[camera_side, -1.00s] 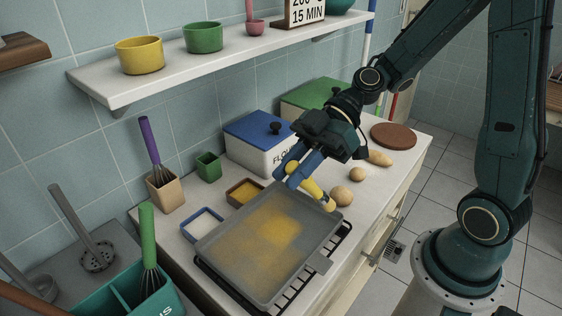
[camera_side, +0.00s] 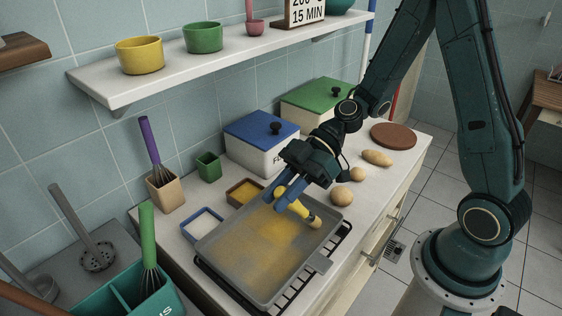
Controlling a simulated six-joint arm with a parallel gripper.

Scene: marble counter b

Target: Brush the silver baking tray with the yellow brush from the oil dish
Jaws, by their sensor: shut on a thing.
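The silver baking tray (camera_side: 222,262) lies on a black rack on the counter. A yellow oil film covers much of its middle, while its near left part and edges look grey. My gripper (camera_side: 284,194) is shut on the yellow brush (camera_side: 296,208). The brush is tilted, with its tip (camera_side: 315,222) at the tray's right side, low over or touching the surface; I cannot tell which. The oil dish (camera_side: 244,192), a small brown square dish with yellow oil, sits behind the tray. The gripper's fingers hide part of the brush handle.
Behind are a blue-lidded box (camera_side: 262,145), a green cup (camera_side: 208,165) and a purple whisk in a holder (camera_side: 162,190). Potatoes (camera_side: 341,196) lie right of the tray. A shelf (camera_side: 160,82) hangs above.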

